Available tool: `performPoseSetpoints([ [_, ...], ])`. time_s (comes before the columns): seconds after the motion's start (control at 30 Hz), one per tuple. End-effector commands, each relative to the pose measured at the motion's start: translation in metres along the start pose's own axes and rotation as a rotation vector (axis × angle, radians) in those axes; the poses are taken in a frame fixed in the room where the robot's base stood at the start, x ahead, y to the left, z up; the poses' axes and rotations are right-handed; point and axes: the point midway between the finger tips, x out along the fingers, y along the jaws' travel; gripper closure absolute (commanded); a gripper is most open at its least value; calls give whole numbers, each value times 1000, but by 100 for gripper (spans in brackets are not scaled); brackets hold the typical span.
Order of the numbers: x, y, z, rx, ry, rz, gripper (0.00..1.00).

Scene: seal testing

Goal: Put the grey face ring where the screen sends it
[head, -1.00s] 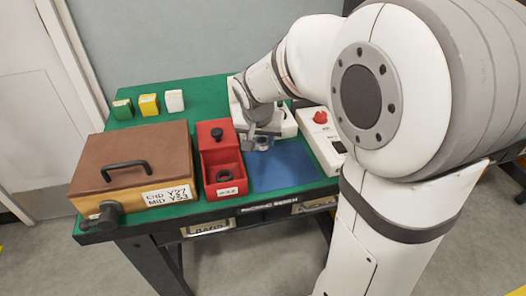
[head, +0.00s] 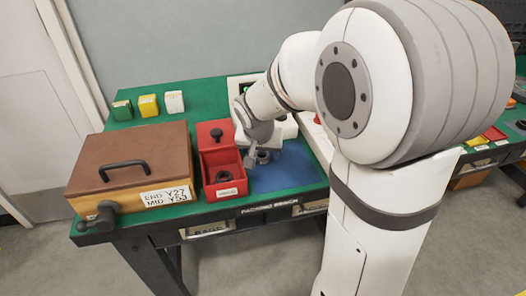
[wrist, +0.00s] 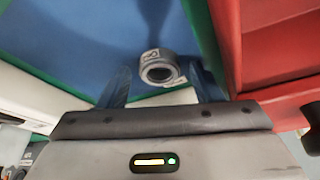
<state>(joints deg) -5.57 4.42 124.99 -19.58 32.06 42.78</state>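The grey face ring (wrist: 158,68) shows in the wrist view with a pale marked label on its side. It lies over the blue mat (wrist: 60,45), between the fingertips of my gripper (wrist: 160,80), with a gap on both sides. My gripper is open. In the head view my gripper (head: 262,150) is low over the left part of the blue mat (head: 290,175), close to the red box (head: 238,185). A small grey round piece (head: 263,157) shows under it. I cannot read any screen; my arm hides part of the bench.
A brown-lidded box (head: 150,145) with a handle and label stands left. The red box holds a dark ring (head: 224,177).

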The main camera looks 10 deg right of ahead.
Motion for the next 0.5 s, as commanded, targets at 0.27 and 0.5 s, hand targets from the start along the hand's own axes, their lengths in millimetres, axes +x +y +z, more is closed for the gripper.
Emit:
performPoseSetpoints([
  [0.27,-2,0,-1,1,0,0,41],
  [0.5,-40,0,-3,2,4,-2,41],
])
